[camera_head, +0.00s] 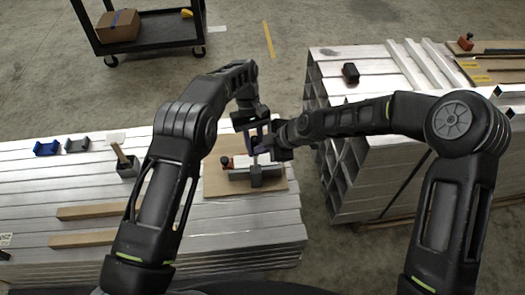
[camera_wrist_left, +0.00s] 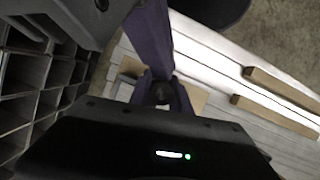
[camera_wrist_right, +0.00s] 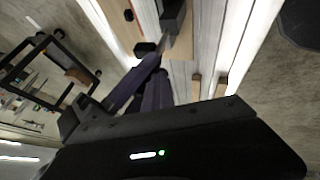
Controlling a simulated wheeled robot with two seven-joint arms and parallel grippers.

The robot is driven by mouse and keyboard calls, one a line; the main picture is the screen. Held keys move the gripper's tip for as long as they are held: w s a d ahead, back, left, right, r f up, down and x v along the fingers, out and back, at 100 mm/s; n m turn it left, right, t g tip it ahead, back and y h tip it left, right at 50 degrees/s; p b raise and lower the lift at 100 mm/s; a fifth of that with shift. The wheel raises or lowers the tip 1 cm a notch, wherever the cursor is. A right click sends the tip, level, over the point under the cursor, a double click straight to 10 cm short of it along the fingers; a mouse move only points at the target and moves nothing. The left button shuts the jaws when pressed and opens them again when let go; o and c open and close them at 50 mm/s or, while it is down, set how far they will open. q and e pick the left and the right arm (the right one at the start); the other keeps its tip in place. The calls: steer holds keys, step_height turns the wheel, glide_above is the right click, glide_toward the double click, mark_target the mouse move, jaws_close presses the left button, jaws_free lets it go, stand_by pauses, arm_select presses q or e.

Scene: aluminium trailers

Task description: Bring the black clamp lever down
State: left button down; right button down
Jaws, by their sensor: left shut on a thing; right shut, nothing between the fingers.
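The clamp (camera_head: 240,168), a metal body with a red-orange part at its left end, sits on a brown board (camera_head: 215,187) on the near metal stack. My left gripper (camera_head: 257,138) is above the clamp, shut on a dark rounded piece (camera_wrist_left: 162,92) that looks like the black clamp lever's end. Its purple fingers show in the left wrist view (camera_wrist_left: 163,85). The rest of the lever is hidden behind the grippers. My right gripper (camera_head: 268,150) is shut and empty, close beside the left one above the clamp; its purple fingers show in the right wrist view (camera_wrist_right: 150,88).
Wooden bars (camera_head: 100,210), a grey block with a mallet-like tool (camera_head: 127,165) and blue and grey pieces (camera_head: 47,148) lie left on the stack. A second stack (camera_head: 330,95) of hollow profiles stands right, across a gap. A cart (camera_head: 150,33) stands behind.

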arm_select(q)
steer(key=shift+s+d+f, duration=0.1)
steer(key=shift+s+d, duration=0.05)
steer(key=shift+s, duration=0.1)
arm_select(e)
steer(key=shift+w+r, duration=0.2)
steer(key=shift+w, duration=0.35)
arm_select(q)
steer(key=c, duration=1.6)
jaws_free()
steer(key=o, duration=0.4)
steer(key=shift+w+a, duration=0.1)
steer(key=shift+a, duration=0.1)
arm_select(e)
steer(key=shift+a, duration=0.2)
steer(key=shift+s+f, duration=0.1)
